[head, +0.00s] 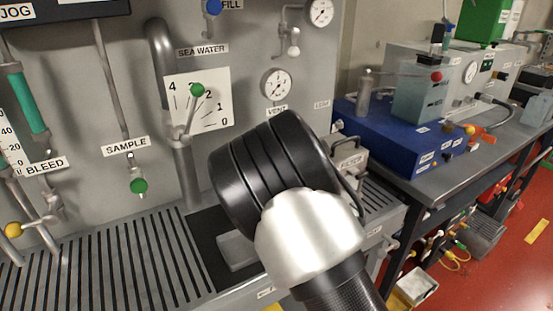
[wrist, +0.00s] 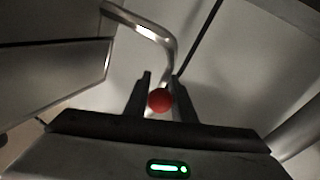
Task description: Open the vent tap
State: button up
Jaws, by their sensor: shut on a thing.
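The VENT label (head: 277,110) shows on the grey panel in the head view. The panel below it is hidden behind my arm, so no vent tap shows there. In the wrist view a round red knob (wrist: 159,100) sits between the two dark fingers of my gripper (wrist: 161,84). The gripper is shut on this knob. A bent metal pipe (wrist: 150,28) runs down toward the knob from above. My fingers are hidden in the head view. The tap's lever angle cannot be told.
A green-knobbed lever (head: 197,90) stands over a numbered scale left of my arm. A pressure gauge (head: 277,84) is above the VENT label. A slotted grey tray (head: 110,262) lies below the panel. A blue unit (head: 400,140) stands on the bench at right.

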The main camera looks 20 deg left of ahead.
jog(key=n+b, duration=0.2)
jog(key=b, duration=0.1)
jog(key=shift+w+d+n+y, duration=0.35)
jog(key=shift+w+n+y, duration=0.05)
jog(key=shift+r+b, duration=0.1)
jog(key=shift+b, duration=0.25)
jog(key=o, duration=1.1)
jog(key=shift+d, duration=0.1)
jog(key=shift+c, duration=0.2)
jog(key=v, duration=1.7)
jog(key=shift+f+p, duration=0.2)
jog(key=shift+p, duration=0.25)
jog(key=shift+s, duration=0.15)
